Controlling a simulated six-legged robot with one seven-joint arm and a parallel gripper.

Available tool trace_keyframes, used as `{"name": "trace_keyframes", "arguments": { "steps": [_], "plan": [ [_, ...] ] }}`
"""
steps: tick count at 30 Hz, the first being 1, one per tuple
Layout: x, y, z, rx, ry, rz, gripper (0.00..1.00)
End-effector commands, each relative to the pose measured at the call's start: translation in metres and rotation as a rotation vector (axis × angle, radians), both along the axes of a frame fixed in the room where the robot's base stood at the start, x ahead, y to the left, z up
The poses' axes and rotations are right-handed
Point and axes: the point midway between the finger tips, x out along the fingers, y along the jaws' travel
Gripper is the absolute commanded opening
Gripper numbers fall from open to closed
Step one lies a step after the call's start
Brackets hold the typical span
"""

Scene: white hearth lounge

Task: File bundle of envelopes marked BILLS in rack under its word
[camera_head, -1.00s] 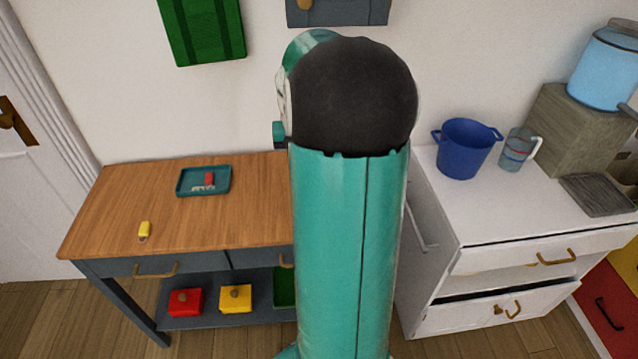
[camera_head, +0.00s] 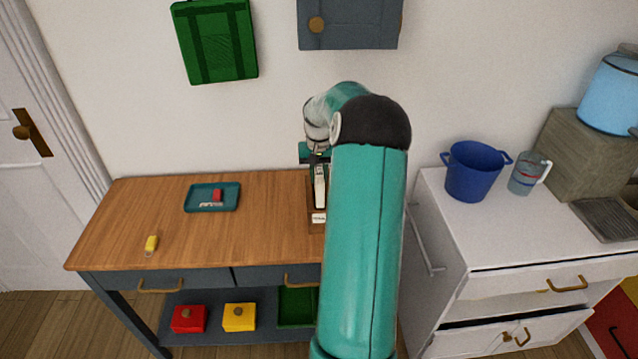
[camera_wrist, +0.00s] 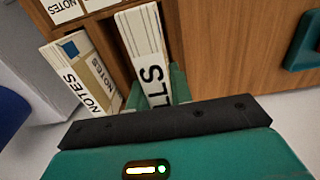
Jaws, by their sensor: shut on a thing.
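My gripper (camera_wrist: 155,92) is shut on a white bundle of envelopes (camera_wrist: 141,40) in the wrist view, with a green finger on each side. Large black letters show on the bundle's edge, ending in what looks like LS; the rest is hidden. The wooden rack (camera_wrist: 118,42) is directly beyond the bundle, which lines up with a dark opening between wooden walls. I cannot tell how deep it sits. In the head view the rack (camera_head: 315,228) stands on the wooden table, partly behind my arm, with the white bundle (camera_head: 320,188) upright above its front label.
Another bundle marked NOTES (camera_wrist: 80,75) stands left of the held one. A teal tray (camera_head: 194,203) and a yellow tag (camera_head: 151,243) lie on the table (camera_head: 255,215). A white cabinet (camera_head: 450,235) stands at right.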

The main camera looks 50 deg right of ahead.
Motion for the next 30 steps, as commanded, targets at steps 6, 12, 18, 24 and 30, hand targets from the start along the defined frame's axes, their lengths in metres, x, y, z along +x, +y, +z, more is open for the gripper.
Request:
{"name": "trace_keyframes", "arguments": {
  "steps": [6, 12, 18, 24, 30],
  "plan": [
    [0.003, -0.006, -0.019, 0.004, 0.0, 0.001, 0.0],
    [0.003, -0.006, -0.04, 0.003, 0.0, 0.001, 0.0],
    [0.003, -0.006, -0.04, 0.001, -0.001, 0.001, 0.0],
    [0.004, -0.006, -0.043, 0.001, -0.001, 0.001, 0.35],
    [0.003, -0.006, -0.042, 0.001, 0.0, 0.001, 0.43]
  ]
}}
